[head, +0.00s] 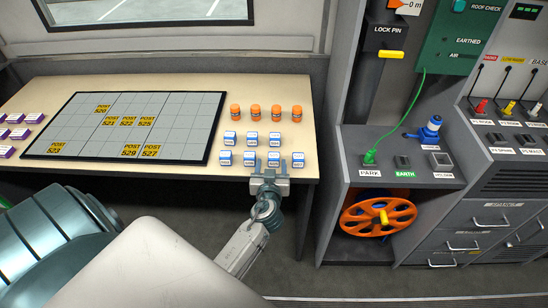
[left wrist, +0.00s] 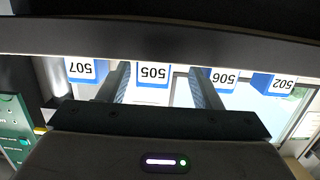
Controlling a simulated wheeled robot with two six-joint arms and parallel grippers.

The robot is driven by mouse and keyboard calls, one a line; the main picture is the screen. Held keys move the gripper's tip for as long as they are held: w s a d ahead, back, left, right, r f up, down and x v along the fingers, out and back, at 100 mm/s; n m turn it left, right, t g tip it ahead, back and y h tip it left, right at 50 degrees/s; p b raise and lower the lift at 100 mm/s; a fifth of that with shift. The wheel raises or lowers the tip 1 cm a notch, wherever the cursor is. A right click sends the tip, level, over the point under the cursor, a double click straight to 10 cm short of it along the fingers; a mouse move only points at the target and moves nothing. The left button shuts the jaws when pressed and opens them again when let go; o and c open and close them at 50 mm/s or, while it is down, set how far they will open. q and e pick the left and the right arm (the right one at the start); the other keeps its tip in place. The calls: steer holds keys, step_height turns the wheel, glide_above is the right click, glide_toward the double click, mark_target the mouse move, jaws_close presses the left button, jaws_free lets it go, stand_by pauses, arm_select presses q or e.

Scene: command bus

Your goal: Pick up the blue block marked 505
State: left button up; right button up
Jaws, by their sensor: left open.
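The blue block marked 505 (left wrist: 154,74) has a white top label, upside down in the left wrist view. It sits between the two fingers of my left gripper (left wrist: 160,84), with gaps showing on both sides. In the head view the block (head: 273,158) is in the front row on the table (head: 235,187), second from the right. My left gripper (head: 270,177) is open at the table's front edge, just in front of this block. Block 507 (left wrist: 86,72) and block 506 (left wrist: 222,78) stand on either side. My right gripper is in neither view.
Block 502 (left wrist: 280,84) stands beyond block 506. More blue blocks (head: 252,139) and several orange cylinders (head: 254,113) stand behind. A dark-framed grid board (head: 190,105) with yellow POST tags lies to the left. A grey cabinet (head: 334,150) rises close to the table's right side.

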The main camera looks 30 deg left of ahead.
mark_target(274, 155)
arm_select(q)
steer(key=shift+w+a+r+p, duration=0.1)
steer(key=shift+w+r+p, duration=0.1)
steer(key=shift+w+p, duration=0.15)
steer(key=x, duration=0.1)
steer(key=p+x, duration=0.1)
steer(key=x, duration=0.1)
steer(key=shift+w, duration=0.4)
steer(key=shift+w+a+f+p, duration=0.1)
steer(key=shift+w+f+p, duration=0.05)
steer(key=shift+w+p, duration=0.25)
